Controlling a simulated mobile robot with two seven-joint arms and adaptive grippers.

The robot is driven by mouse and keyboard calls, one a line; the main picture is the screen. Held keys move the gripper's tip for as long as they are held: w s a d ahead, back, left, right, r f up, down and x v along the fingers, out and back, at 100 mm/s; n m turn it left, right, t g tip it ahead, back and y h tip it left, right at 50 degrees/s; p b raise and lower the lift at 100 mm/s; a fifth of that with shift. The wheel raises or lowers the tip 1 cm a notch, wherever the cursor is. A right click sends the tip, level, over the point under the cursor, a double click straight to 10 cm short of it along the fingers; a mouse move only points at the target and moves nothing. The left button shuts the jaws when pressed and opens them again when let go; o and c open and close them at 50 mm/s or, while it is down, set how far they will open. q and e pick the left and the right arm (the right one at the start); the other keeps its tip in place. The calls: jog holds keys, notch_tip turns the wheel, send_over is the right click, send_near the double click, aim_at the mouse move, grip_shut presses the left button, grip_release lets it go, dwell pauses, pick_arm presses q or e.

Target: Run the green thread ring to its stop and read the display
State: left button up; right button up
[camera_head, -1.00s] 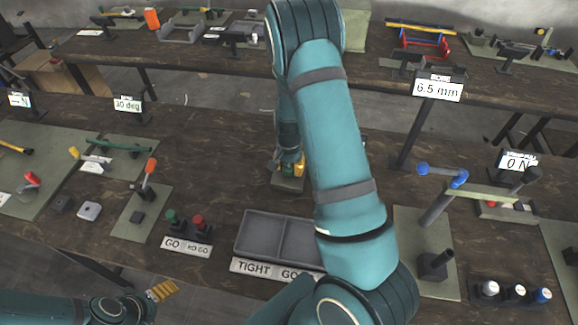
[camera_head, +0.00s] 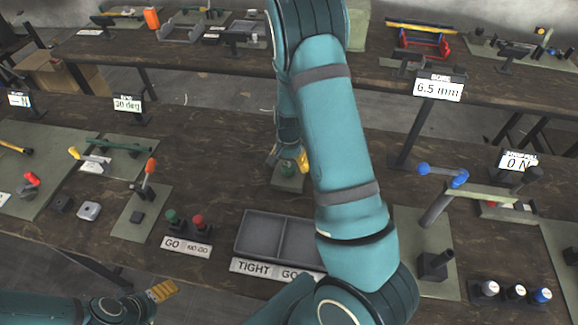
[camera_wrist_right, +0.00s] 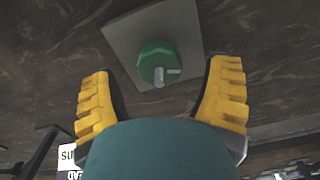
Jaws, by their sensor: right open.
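The green thread ring (camera_wrist_right: 157,62) is a short green cylinder with a small grey peg at its edge, on a grey square plate (camera_wrist_right: 118,40). In the head view, the ring (camera_head: 288,168) shows partly behind my right gripper (camera_head: 291,160), above its plate (camera_head: 288,186). In the right wrist view my right gripper (camera_wrist_right: 162,100) is open, its yellow fingers apart to either side, with the ring ahead between them and no contact visible. A display on a post reads 6.5 mm (camera_head: 438,87). My left gripper (camera_head: 163,290) is at the lower left; its opening is unclear.
A grey two-part tray (camera_head: 262,234) labelled TIGHT and GO stands in front of the ring. Green and red knobs (camera_head: 187,220) stand left of it. A blue-handled lever fixture (camera_head: 437,180) is to the right. My right arm hides part of the bench.

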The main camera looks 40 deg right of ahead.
aim_at(289, 167)
notch_tip(289, 167, up, 10)
dwell(0.4)
jog(key=shift+s, duration=0.1)
dwell(1.0)
